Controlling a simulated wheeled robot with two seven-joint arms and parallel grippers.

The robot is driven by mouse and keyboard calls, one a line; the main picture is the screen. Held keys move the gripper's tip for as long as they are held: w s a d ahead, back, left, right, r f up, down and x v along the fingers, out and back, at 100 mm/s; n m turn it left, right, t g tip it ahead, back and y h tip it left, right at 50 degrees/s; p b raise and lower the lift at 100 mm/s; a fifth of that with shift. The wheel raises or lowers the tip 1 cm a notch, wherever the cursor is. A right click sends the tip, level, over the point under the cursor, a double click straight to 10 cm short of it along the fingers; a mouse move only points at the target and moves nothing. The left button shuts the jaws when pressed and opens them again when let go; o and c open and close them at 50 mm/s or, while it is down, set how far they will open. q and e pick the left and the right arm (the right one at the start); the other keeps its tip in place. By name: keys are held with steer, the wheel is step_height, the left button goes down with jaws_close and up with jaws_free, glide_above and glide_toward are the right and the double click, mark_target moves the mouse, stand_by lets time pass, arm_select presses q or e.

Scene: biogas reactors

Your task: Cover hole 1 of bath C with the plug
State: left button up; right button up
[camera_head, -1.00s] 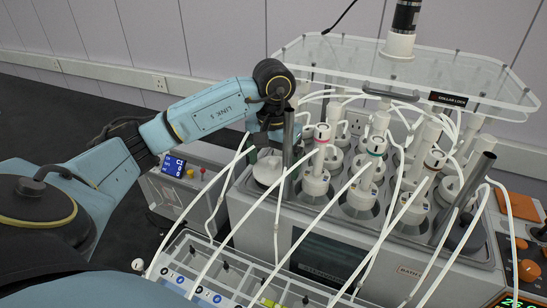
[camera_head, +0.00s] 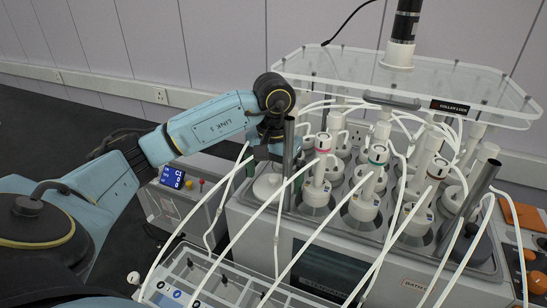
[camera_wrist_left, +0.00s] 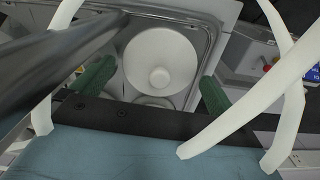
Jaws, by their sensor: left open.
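The plug, a white round disc with a small knob (camera_wrist_left: 160,50), sits at the bath's near-left corner in the left wrist view. It also shows in the head view (camera_head: 267,187), partly behind a white tube. My left gripper (camera_head: 262,158) is open above it. Its green fingers stand either side of the disc in the left wrist view (camera_wrist_left: 155,88), apart from it. A curved rim shows under the disc's near edge; I cannot tell how far the disc covers the hole. The bath (camera_head: 255,228) is a grey box with several white-capped reactors. My right gripper is not in view.
A grey metal rod (camera_head: 289,155) stands close beside my left gripper. White tubes (camera_head: 222,190) arch across the front. A clear shelf (camera_head: 440,88) hangs over the reactors. A control box with a blue display (camera_head: 172,178) stands left of the bath.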

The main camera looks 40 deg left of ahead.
arm_select(q)
step_height(320, 180, up, 5)
steer(key=shift+r+b, duration=0.1)
steer(key=shift+b, duration=0.2)
step_height(320, 180, up, 8)
steer(key=p, duration=0.2)
steer(key=shift+f, duration=0.2)
stand_by(0.3)
